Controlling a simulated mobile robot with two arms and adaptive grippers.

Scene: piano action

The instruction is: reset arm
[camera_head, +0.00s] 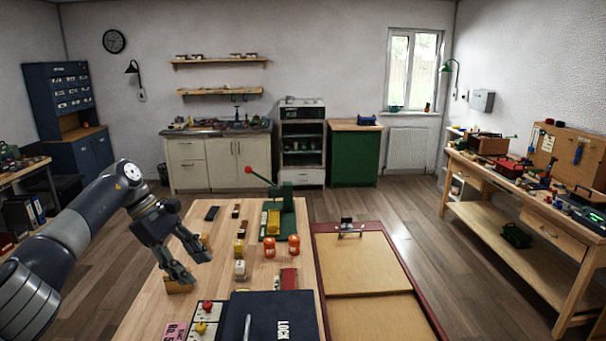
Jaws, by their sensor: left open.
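My left arm comes in from the left. Its gripper (194,263) is open and empty, hanging over the left edge of the wooden table (150,315). A wooden block (180,285) lies on the table just below the fingers, partly hidden by them. Whether the fingertips touch it I cannot tell. My right gripper does not show.
On the table stand a green lever press (287,196) with a red knob, two orange jars (294,245), several small blocks and a dark case (275,318) marked LOCK. A red-framed tray (362,262) adjoins on the right. A workbench (520,205) stands far right; floor between is clear.

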